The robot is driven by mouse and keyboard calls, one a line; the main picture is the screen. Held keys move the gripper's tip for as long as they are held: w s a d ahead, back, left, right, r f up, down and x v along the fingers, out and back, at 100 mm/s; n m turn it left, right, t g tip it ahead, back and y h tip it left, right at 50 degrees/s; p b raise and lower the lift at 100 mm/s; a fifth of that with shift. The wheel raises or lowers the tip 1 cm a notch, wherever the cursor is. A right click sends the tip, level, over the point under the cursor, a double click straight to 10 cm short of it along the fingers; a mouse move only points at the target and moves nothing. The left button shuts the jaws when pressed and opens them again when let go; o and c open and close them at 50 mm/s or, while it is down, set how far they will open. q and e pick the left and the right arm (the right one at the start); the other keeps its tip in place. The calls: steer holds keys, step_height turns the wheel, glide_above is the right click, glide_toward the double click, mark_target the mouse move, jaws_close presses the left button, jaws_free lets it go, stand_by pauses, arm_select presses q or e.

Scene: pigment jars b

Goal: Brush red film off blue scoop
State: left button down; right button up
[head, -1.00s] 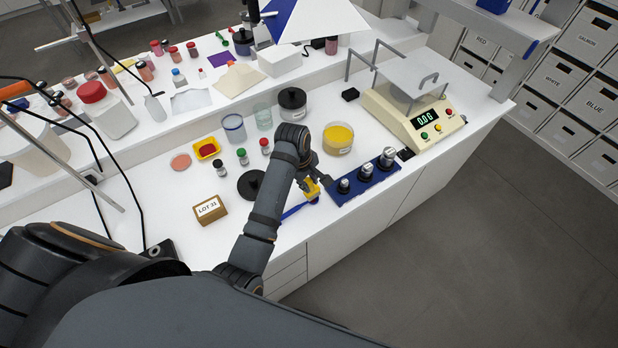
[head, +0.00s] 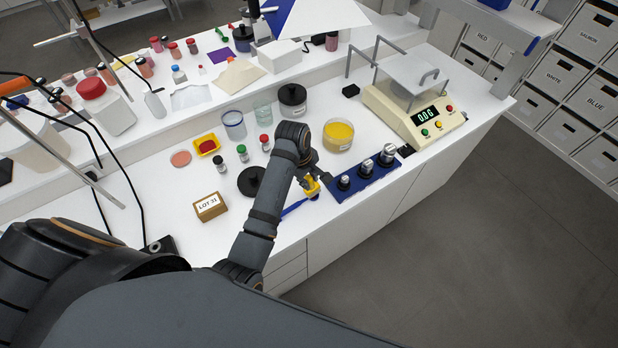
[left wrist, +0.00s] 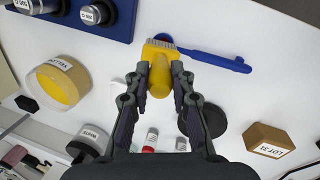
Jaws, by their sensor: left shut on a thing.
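My left gripper (left wrist: 161,72) is shut on a yellow brush (left wrist: 160,84), one finger on each side of its handle. The brush's pale bristle end is at the blue scoop (left wrist: 213,59), covering the scoop's left end in the left wrist view. I cannot tell whether the bristles touch it. The scoop lies on the white bench with its handle running right. In the head view the gripper (head: 310,181), yellow brush (head: 312,189) and scoop (head: 291,209) are near the bench's front edge. I cannot make out red film. My right gripper is not in view.
A blue weight block (head: 352,187) stands close to the right of the brush. A black lid (head: 250,181) and the LOT 31 box (head: 210,207) are left. A yellow pigment jar (head: 338,136), small vials and a balance (head: 420,115) stand behind. Bare bench lies front left.

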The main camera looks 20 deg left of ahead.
arm_select(q)
steer(key=shift+f, duration=0.15)
steer(key=shift+s+a, duration=0.1)
steer(key=shift+s+a, duration=0.15)
steer(key=shift+s, duration=0.05)
steer(key=shift+w, duration=0.1)
steer(key=shift+w+d, duration=0.2)
steer(key=shift+d, duration=0.05)
stand_by(0.4)
steer(key=shift+s+a, duration=0.25)
steer(key=shift+s, duration=0.1)
steer(key=shift+w, duration=0.1)
steer(key=shift+w+d, duration=0.25)
